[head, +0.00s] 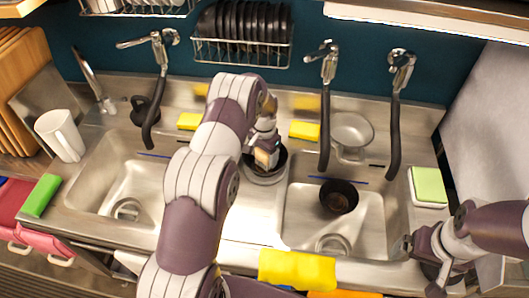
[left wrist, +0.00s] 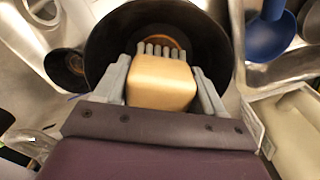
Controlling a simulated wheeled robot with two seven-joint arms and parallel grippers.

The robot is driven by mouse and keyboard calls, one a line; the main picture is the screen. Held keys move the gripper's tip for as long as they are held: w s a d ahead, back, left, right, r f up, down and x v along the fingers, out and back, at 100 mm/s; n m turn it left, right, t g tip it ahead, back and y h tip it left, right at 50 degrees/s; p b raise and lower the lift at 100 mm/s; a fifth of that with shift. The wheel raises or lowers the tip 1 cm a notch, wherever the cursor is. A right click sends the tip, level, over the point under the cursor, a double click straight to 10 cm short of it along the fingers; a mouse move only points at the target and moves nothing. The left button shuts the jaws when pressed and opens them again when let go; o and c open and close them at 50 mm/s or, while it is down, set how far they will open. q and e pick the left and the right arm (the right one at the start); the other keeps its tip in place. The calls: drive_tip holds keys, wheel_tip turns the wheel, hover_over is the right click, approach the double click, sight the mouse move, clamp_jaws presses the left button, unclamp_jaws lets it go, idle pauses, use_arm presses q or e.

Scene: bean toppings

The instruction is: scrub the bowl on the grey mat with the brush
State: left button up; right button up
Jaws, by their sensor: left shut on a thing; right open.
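The dark bowl (head: 280,160) stands on the counter strip between the two sinks, on a round grey mat (head: 266,180). My left gripper (head: 266,148) is shut on a brush (head: 265,158) with a pale wooden block and holds it over or in the bowl. In the left wrist view the brush block (left wrist: 160,82) sits between the two fingers, its bristles pointing into the dark bowl (left wrist: 105,45). Whether the bristles touch the bowl cannot be told. My right gripper (head: 425,262) is open and empty at the counter's front right. My left arm hides part of the counter.
Another dark bowl (head: 338,196) lies in the right sink (head: 300,215). A metal bowl (head: 352,130) stands behind it. Taps with dark hoses (head: 324,130) rise at the back. Yellow sponges (head: 304,131) lie near the bowl; a yellow cloth (head: 297,269) hangs at the front edge.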

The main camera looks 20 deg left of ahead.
use_arm(q)
drive_tip(key=shift+d, duration=0.1)
drive_tip(key=shift+f, duration=0.4)
idle(0.6)
